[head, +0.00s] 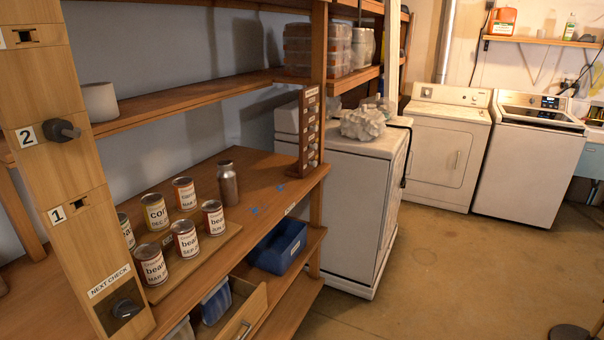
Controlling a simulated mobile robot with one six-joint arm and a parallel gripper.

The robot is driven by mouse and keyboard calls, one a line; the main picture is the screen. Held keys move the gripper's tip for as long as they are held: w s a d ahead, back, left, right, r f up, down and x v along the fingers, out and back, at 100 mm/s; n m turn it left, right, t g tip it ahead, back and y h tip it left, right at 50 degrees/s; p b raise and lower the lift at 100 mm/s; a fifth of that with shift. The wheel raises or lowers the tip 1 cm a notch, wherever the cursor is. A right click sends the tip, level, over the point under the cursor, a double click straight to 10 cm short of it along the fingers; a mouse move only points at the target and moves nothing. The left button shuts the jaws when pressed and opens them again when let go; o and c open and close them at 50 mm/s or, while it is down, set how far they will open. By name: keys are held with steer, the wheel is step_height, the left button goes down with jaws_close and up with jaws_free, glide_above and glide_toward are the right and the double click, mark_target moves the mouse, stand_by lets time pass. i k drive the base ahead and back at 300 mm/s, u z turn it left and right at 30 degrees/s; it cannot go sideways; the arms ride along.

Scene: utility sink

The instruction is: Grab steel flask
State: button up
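The steel flask (228,184) stands upright on the wooden shelf board (272,204) at the left of the head view. My gripper is not in view.
Several labelled cans, one of them a bean can (213,217), stand in front of the flask. A wooden post (85,190) with knobs is at left. A blue bin (279,247) and an open drawer (241,309) are below. Floor (440,270) at right is largely clear.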

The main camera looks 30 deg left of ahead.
mark_target(228, 189)
steer(key=u, duration=0.45)
steer(key=i, duration=1.55)
steer(key=u, duration=1.5)
steer(key=i, duration=1.35)
steer(key=u, duration=0.9)
